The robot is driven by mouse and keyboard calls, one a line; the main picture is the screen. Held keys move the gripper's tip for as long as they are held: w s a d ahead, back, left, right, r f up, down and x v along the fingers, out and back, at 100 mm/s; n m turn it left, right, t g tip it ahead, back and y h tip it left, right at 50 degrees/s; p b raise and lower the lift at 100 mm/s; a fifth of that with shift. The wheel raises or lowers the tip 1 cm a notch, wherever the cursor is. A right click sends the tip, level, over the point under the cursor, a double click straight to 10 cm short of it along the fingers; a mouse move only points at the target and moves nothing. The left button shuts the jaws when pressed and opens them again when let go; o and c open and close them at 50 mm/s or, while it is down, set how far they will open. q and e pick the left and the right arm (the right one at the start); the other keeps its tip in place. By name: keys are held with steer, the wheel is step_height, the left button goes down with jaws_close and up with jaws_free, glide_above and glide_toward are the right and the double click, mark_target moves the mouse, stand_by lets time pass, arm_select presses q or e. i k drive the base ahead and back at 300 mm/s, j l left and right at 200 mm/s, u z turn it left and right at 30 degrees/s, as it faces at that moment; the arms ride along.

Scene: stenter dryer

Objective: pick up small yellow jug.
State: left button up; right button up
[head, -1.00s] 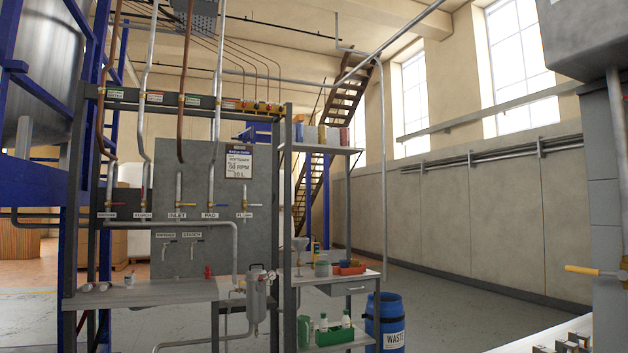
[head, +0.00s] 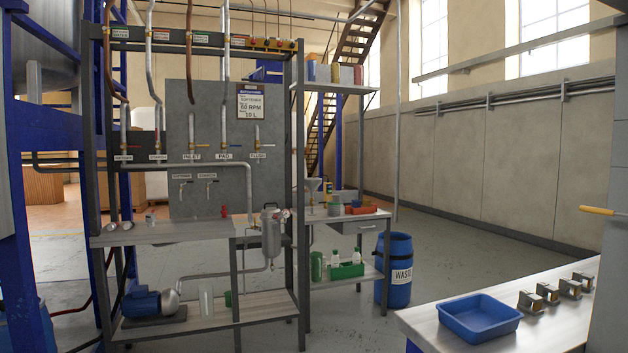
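I cannot make out a small yellow jug for certain in the head view. A small yellowish item (head: 329,187) stands at the back of the side bench, beside the funnel, too small to identify. Several coloured containers stand on the high shelf (head: 340,88), and their shapes are unclear. Neither of my grippers is in view.
A pipe rack with a lower bench (head: 180,232) stands at the left. The side bench (head: 345,217) holds a red tray (head: 362,210). A blue waste drum (head: 396,270) stands on the floor. A blue tray (head: 478,318) lies on the near right counter. Floor between is clear.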

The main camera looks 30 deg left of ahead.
mark_target(335, 65)
steer(key=i+j+u, duration=0.5)
steer(key=u, duration=0.15)
steer(key=i+j+u, duration=0.3)
steer(key=i+u, duration=0.2)
steer(key=i, duration=0.2)
steer(key=i+u, duration=0.5)
steer(key=i, duration=0.15)
steer(key=i+z, duration=0.4)
steer(key=i, duration=0.25)
steer(key=i+j+z, duration=0.2)
steer(key=i+z, duration=0.2)
steer(key=i, duration=0.2)
steer(key=i+l+z, duration=0.2)
steer(key=i+z, duration=0.55)
steer(key=i+j+z, duration=0.1)
steer(key=i+z, duration=0.25)
steer(key=i, duration=0.2)
